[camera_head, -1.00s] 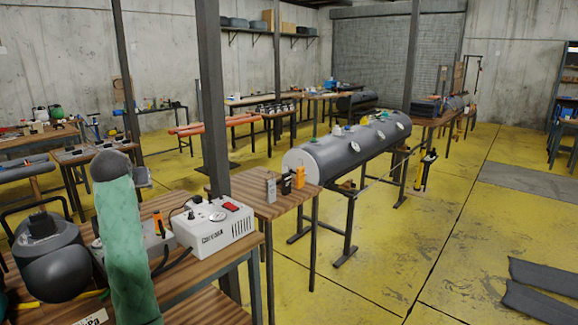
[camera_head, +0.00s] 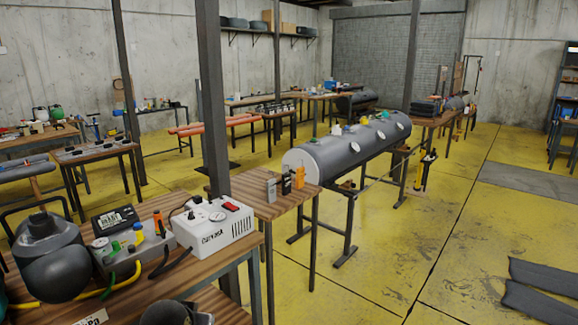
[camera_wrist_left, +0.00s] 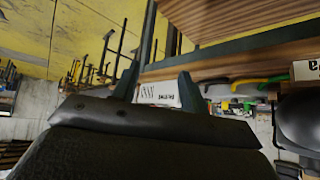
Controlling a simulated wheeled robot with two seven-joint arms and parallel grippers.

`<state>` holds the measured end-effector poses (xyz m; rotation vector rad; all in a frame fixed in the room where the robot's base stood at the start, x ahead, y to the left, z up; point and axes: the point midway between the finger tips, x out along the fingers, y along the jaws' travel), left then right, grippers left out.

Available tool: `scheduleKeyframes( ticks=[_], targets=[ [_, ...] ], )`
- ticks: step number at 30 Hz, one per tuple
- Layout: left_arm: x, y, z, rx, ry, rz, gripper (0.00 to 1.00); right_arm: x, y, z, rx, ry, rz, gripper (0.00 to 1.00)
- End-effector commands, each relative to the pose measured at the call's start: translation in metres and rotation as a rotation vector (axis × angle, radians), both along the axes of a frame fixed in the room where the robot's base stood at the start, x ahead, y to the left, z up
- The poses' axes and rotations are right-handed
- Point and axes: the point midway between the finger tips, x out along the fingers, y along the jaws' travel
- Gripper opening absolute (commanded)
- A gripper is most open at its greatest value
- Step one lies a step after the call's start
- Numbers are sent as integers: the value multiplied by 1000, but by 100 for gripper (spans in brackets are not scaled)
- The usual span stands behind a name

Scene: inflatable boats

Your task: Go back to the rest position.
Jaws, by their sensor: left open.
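My left gripper (camera_wrist_left: 157,90) shows in the left wrist view with its two dark fingers apart and nothing visible between them. A dark rounded part at the bottom edge of the head view looks like my left arm; the gripper itself does not show there. The left wrist view looks upside down, with the wooden bench top at the upper right and the floor at the upper left. My right gripper is in neither view.
A wooden bench (camera_head: 222,262) stands close at the left. On it are a white pump box (camera_head: 215,228), a grey valve unit (camera_head: 130,255) and a dark grey canister (camera_head: 50,262). A small wooden table (camera_head: 262,205) and a long grey tube (camera_head: 345,150) stand beyond. Yellow floor (camera_head: 430,225) is open at right.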

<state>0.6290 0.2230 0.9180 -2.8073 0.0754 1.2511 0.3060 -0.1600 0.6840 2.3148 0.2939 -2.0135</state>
Motion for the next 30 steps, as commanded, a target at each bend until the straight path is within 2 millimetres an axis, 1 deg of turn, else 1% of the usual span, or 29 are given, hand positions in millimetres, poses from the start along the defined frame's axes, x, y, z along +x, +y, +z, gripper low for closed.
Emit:
scheduleKeyframes(
  ticks=[1,8,12,17,21,24,27,30],
  targets=[
    [-17,-7,-15,0,26,-14,44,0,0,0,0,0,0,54],
    [-85,-34,-72,-9,139,-68,44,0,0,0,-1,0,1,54],
    [-128,-48,-108,-16,220,-93,44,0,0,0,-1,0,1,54],
    [-179,-59,-151,-24,327,-114,44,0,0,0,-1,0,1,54],
    [-227,-64,-184,-31,420,-123,44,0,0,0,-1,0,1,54],
    [-260,-63,-203,-35,482,-122,44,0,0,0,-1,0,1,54],
    [-288,-63,-218,-38,533,-121,44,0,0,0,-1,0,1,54],
    [-308,-63,-227,-40,569,-120,44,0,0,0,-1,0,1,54]
  ],
)
